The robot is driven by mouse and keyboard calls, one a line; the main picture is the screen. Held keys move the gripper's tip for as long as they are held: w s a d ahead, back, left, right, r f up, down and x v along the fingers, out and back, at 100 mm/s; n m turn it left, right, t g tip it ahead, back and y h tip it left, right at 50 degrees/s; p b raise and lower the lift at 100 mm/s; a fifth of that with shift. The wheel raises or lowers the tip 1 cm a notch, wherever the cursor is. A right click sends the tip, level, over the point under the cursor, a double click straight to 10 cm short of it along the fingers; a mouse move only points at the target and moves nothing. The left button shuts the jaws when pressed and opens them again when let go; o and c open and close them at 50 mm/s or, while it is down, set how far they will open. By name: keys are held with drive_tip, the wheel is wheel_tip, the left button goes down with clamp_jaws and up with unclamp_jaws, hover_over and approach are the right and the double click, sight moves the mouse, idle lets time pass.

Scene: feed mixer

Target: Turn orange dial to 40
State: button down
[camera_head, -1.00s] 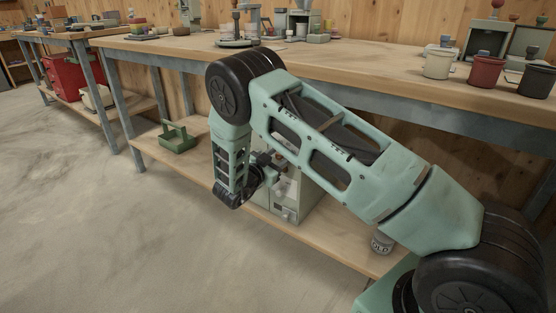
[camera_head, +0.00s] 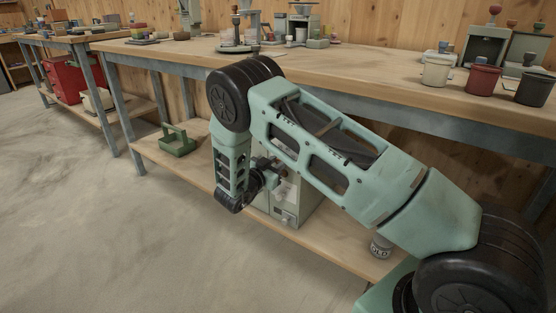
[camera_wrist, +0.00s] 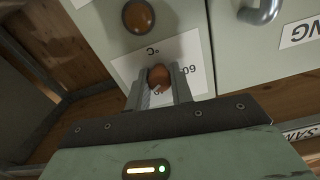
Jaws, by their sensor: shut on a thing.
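The orange dial (camera_wrist: 158,76) sits on a white label with "°C" and part of a number scale, "60" being readable at its right, in the wrist view. My gripper (camera_wrist: 160,86) is at the dial, its two fingers shut on the dial's sides. The fingers hide the lower part of the scale, and I cannot tell which number the dial points to. The dial is on the feed mixer (camera_head: 290,208), a pale cabinet on the lower shelf. In the head view my arm hides most of the mixer and the dial.
A round amber lamp or knob (camera_wrist: 138,16) is above the dial. A metal handle (camera_wrist: 262,10) is at the upper right. In the head view, a grey can (camera_head: 381,246) and green carrier (camera_head: 177,140) stand on the lower shelf (camera_head: 335,236). The workbench (camera_head: 365,72) overhangs it.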

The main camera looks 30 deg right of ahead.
drive_tip(key=n+p, duration=0.3)
drive_tip(key=n, duration=0.1)
drive_tip(key=shift+r, duration=0.15)
drive_tip(key=shift+n+p, duration=1.1)
drive_tip(key=shift+n, duration=0.6)
drive_tip(key=shift+f, duration=0.2)
drive_tip(key=shift+a, duration=0.1)
drive_tip(key=c, duration=1.2)
unclamp_jaws()
drive_tip(key=shift+c, duration=0.2)
drive_tip(key=p+v, duration=0.2)
drive_tip(key=v, duration=1.5)
drive_tip(key=shift+a, duration=0.15)
drive_tip(key=shift+r, duration=0.1)
